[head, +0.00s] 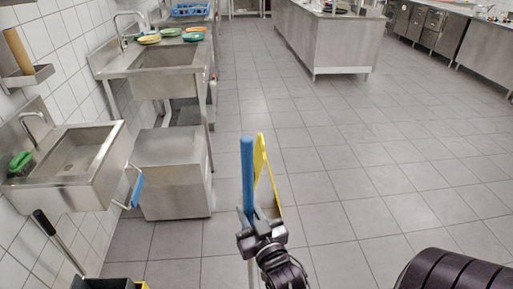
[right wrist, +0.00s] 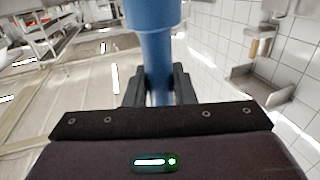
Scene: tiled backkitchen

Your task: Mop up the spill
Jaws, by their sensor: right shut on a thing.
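A blue handle (head: 247,165) stands nearly upright at the middle of the head view. My right gripper (head: 262,226) is shut on it, below its top end. In the right wrist view the blue handle (right wrist: 156,50) runs between the two dark fingers of my right gripper (right wrist: 157,88). The handle's lower end is hidden behind my gripper and below the picture, so no mop head shows. I cannot make out a spill on the visible floor. My left gripper is not in view.
A yellow floor sign (head: 263,165) stands just behind the handle. Steel sinks (head: 85,150) and a steel cabinet (head: 172,175) line the left wall. A dark and yellow bucket (head: 108,284) is at the lower left.

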